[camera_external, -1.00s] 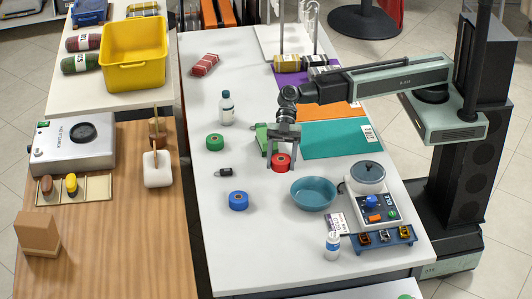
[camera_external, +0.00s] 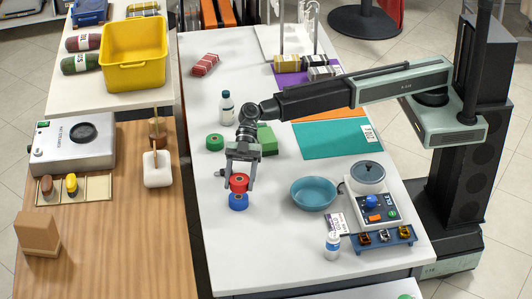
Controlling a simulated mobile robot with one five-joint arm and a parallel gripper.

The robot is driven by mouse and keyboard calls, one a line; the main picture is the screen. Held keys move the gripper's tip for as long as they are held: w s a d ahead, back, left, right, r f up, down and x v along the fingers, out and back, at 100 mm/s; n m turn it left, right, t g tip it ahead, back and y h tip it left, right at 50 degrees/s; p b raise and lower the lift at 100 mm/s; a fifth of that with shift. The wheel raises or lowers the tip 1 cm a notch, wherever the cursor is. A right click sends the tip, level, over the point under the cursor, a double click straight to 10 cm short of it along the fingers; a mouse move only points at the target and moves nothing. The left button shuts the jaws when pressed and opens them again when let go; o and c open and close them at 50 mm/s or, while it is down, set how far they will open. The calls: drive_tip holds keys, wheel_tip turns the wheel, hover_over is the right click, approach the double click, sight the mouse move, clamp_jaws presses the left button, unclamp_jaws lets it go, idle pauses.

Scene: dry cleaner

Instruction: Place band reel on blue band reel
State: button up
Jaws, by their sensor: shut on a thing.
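A red band reel (camera_external: 239,182) is between the fingers of my gripper (camera_external: 240,183), which is shut on it. The red reel is directly above the blue band reel (camera_external: 238,202), which stands on the white table. In this view the red reel's lower edge meets the top of the blue reel. I cannot tell whether they touch or a small gap is left. A green band reel (camera_external: 215,142) stands farther back on the left.
A teal bowl (camera_external: 313,194) stands to the right of the reels. A bottle (camera_external: 227,107) and a green block (camera_external: 266,138) are behind my gripper. A small dark object is partly hidden by my gripper. The table's front left is clear.

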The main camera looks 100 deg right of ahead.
sight(238, 197)
drive_tip(key=f+b, duration=0.4)
drive_tip(key=shift+w+a, duration=0.1)
drive_tip(key=shift+w, duration=0.15)
drive_tip(key=shift+r, duration=0.2)
drive_tip(key=shift+f, duration=0.15)
drive_tip(key=o, duration=1.4)
drive_tip(key=shift+r+p, duration=0.3)
drive_tip(key=shift+p, duration=0.1)
drive_tip(key=shift+p+v, duration=2.45)
drive_tip(key=shift+v, duration=3.45)
